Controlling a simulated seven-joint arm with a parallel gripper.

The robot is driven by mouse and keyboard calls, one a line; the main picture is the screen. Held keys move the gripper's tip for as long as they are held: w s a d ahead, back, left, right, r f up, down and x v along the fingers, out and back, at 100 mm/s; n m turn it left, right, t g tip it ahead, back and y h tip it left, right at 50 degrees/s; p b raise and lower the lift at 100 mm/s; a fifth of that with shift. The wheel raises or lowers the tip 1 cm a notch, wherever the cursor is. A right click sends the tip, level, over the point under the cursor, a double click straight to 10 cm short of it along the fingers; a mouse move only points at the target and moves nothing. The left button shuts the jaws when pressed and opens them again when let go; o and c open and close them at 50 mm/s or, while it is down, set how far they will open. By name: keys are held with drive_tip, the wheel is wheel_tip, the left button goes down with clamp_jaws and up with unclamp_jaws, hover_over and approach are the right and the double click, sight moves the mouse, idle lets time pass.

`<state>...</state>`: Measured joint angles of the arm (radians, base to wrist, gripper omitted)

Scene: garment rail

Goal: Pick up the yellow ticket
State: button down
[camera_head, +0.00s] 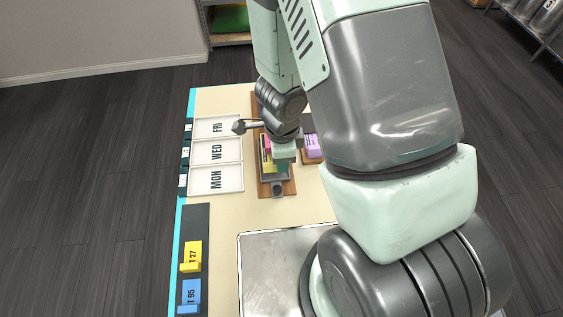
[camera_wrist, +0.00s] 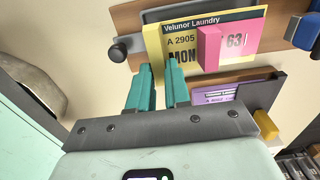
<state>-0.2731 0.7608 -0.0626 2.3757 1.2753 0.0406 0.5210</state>
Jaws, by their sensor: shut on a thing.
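The yellow ticket (camera_wrist: 157,42), printed "Velunor Laundry", "A 2905" and "MON", stands just beyond my fingers in the wrist view. A pink piece (camera_wrist: 223,46) covers part of its right side. My gripper (camera_wrist: 161,66) is shut on the ticket's near edge, with a teal finger on either side. In the head view the yellow ticket (camera_head: 264,147) shows as a small patch at the wooden holder (camera_head: 262,187). My gripper (camera_head: 283,152) is over that holder there, and my arm hides part of it.
White trays marked FRI (camera_head: 232,127), WED (camera_head: 231,150) and MON (camera_head: 230,181) lie left of the holder. A purple ticket (camera_head: 313,146) is on its right. A yellow T 27 block (camera_head: 193,255) and a blue T 95 block (camera_head: 191,293) stand at front left.

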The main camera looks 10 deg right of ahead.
wheel_tip(320, 180, up, 11)
drive_tip(key=shift+r, duration=0.2)
idle(0.8)
drive_tip(key=shift+a, duration=0.1)
idle(0.3)
